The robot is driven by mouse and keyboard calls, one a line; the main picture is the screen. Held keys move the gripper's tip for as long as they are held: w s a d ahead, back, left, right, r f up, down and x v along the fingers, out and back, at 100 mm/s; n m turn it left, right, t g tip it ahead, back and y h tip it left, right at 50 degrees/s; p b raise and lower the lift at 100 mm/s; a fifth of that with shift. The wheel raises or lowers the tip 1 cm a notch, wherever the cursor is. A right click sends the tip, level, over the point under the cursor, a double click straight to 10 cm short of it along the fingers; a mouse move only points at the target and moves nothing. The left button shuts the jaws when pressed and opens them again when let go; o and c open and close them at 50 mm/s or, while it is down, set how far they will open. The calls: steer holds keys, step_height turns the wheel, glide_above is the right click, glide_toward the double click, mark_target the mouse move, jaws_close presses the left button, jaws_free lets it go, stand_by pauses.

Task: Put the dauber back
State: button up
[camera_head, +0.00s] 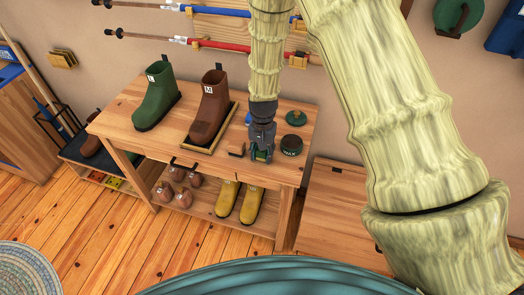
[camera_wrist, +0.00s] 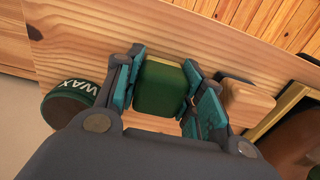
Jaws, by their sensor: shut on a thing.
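My gripper (camera_head: 261,156) is low over the front right part of the wooden bench (camera_head: 131,118). In the wrist view its fingers (camera_wrist: 165,92) are shut on the sides of a small green block (camera_wrist: 160,88); I cannot tell for sure that this is the dauber. The block's lower part is hidden, and I cannot tell whether it touches the bench. A dark green tin marked WAX (camera_head: 291,147) stands just right of my gripper; it also shows in the wrist view (camera_wrist: 68,104). A small wooden block with a dark end (camera_wrist: 246,104) lies on the gripper's other side.
A brown boot (camera_head: 211,108) stands on a wood-edged tray beside a green boot (camera_head: 157,96). A round green lid (camera_head: 296,118) lies behind the tin. Yellow boots (camera_head: 228,199) stand on the lower shelf. A wooden chest (camera_head: 342,205) is to the right.

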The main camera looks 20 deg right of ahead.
steer(key=shift+f, duration=0.3)
steer(key=o, duration=1)
steer(key=shift+o, duration=0.2)
steer(key=shift+d+r+b, duration=0.1)
steer(key=shift+r+b, duration=1.15)
steer(key=shift+r, duration=4.95)
